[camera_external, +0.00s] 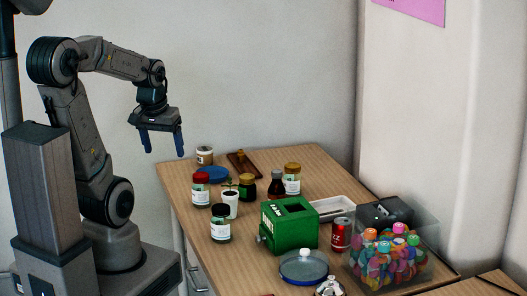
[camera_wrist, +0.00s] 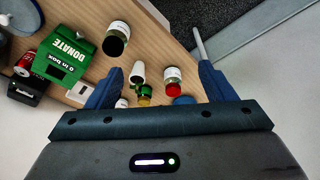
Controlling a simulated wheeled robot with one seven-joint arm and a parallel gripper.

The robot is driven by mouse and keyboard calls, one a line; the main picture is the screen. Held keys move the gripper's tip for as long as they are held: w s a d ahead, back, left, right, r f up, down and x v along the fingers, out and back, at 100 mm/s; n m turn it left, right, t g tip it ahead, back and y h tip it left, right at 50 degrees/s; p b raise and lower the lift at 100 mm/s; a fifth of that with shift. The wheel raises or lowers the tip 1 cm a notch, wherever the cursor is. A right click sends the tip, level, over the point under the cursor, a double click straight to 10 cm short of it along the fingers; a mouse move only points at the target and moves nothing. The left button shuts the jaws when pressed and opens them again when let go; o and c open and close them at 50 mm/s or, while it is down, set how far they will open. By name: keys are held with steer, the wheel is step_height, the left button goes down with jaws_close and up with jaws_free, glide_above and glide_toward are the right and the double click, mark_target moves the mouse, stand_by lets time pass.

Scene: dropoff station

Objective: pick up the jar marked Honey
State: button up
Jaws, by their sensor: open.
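No label reads clearly as Honey at this size, so I cannot tell which jar it is. The white-labelled jars are a red-lidded jar (camera_external: 201,189), a dark-lidded jar (camera_external: 221,224), a gold-lidded jar (camera_external: 292,179) and a pale jar with a brown lid (camera_external: 204,156). A small dark jar with a yellowish lid (camera_external: 247,187) stands among them. My gripper (camera_external: 164,152) is open and empty, pointing down above the table's left back side. In the wrist view, the red-lidded jar (camera_wrist: 173,82) and a plant pot (camera_wrist: 138,72) show between the fingers (camera_wrist: 161,67).
A green donation box (camera_external: 289,226), dark bottle (camera_external: 276,186), white plant pot (camera_external: 230,204), blue dish (camera_external: 212,174) and red can (camera_external: 341,235) crowd the wooden table (camera_external: 182,206). A clear bin of colourful items (camera_external: 388,258) is at right. The air around my gripper is clear.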

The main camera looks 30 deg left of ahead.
steer(key=w+n, duration=0.6)
steer(key=w, duration=0.1)
steer(key=n+g+b, duration=0.2)
steer(key=n+g, duration=0.1)
steer(key=n, duration=1.4)
glide_toward(202, 175)
steer(key=shift+s+f, duration=0.15)
steer(key=shift+s, duration=0.1)
steer(key=shift+f+n, duration=0.3)
steer(key=shift+f, duration=0.05)
step_height(202, 175, down, 8)
steer(key=shift+f, duration=0.1)
steer(key=f, duration=0.5)
steer(key=shift+w+a, duration=0.1)
steer(key=shift+w, duration=0.1)
steer(key=shift+r, duration=0.1)
steer(key=c, duration=1.2)
